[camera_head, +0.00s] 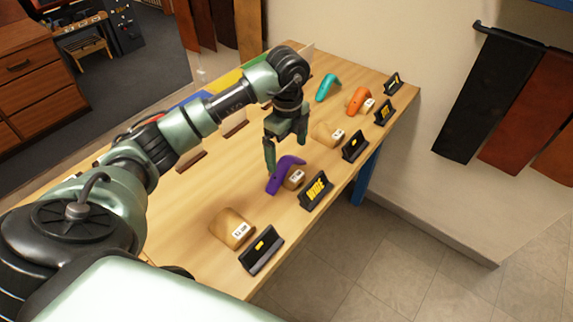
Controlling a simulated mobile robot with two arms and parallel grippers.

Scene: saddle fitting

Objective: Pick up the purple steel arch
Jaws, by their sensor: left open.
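The purple steel arch (284,174) is a curved piece on the wooden table, resting against or over a tan block with a white label (295,179). My left gripper (285,161) reaches in from the left and points down at the arch. Its fingers are apart, one to the left of the arch and one behind it on the right. The gripper is open and appears empty. Whether a finger touches the arch cannot be told. My right gripper is not in view.
A black sign (316,191) stands just right of the arch. A bare tan block (232,228) lies nearer, another (327,133) farther. A teal arch (327,87) and an orange arch (358,99) are at the far end. The table's (190,205) left middle is clear.

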